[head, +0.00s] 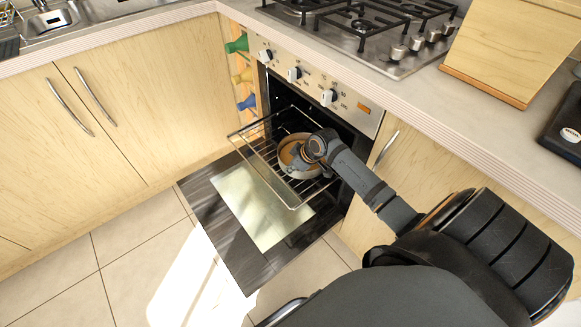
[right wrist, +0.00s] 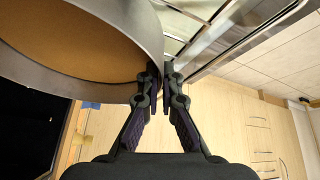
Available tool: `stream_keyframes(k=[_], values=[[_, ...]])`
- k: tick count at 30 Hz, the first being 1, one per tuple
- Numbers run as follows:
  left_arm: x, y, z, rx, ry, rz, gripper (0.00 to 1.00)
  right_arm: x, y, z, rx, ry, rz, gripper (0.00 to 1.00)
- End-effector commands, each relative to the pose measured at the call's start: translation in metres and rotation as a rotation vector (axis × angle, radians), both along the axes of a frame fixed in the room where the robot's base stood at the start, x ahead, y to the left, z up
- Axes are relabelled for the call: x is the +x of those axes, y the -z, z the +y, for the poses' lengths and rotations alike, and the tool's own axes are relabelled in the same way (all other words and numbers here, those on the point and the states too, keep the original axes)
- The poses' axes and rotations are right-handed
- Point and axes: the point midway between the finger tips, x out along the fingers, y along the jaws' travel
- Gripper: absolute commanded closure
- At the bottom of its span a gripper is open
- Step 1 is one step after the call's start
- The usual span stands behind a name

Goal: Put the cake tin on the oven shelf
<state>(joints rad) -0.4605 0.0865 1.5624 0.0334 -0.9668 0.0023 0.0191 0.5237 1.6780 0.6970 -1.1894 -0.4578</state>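The cake tin (head: 293,170) is round and grey with a brown inside. In the head view it is over the pulled-out wire oven shelf (head: 257,170); I cannot tell whether it rests on the bars. My right gripper (head: 302,158) is at the tin's right side. In the right wrist view the tin (right wrist: 135,35) fills the upper left, and my right gripper (right wrist: 160,75) is closed on its wall, a finger on each side. The shelf's metal bars (right wrist: 215,40) show at the upper right there. The left gripper is not in view.
The oven door (head: 225,200) is folded down under the shelf. The oven's control knobs (head: 294,74) and gas hob (head: 360,25) are above. Wooden cupboards (head: 120,120) stand at the left. The tiled floor (head: 65,290) is clear at the lower left.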

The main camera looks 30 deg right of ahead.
Motion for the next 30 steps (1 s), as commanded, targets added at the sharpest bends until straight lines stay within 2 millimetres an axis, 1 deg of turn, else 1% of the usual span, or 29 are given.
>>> stream_keyframes(k=[2, 9, 15, 16, 19, 27, 30], values=[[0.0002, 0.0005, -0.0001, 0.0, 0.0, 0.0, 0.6, 0.0006, 0.001, 0.0, 0.0, 0.0, -0.002, 1.0], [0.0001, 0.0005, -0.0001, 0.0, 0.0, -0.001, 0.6, 0.0004, 0.0013, 0.0, -0.001, 0.0, -0.001, 0.68], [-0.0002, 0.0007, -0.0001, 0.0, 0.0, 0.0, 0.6, 0.0001, 0.0016, 0.0, 0.0, -0.001, 0.0, 0.68], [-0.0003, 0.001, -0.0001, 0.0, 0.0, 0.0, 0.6, -0.0006, 0.0026, -0.0001, 0.0, 0.0, 0.002, 0.67], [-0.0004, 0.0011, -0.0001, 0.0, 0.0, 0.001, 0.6, -0.0006, 0.0026, 0.0, 0.0, 0.0, 0.002, 0.53], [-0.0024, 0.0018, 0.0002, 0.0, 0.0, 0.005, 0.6, -0.0001, 0.0016, -0.0001, 0.0, 0.0, 0.0, 0.53], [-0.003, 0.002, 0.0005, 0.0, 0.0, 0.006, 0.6, 0.0004, -0.0059, -0.0004, -0.002, -0.002, -0.002, 0.53]])
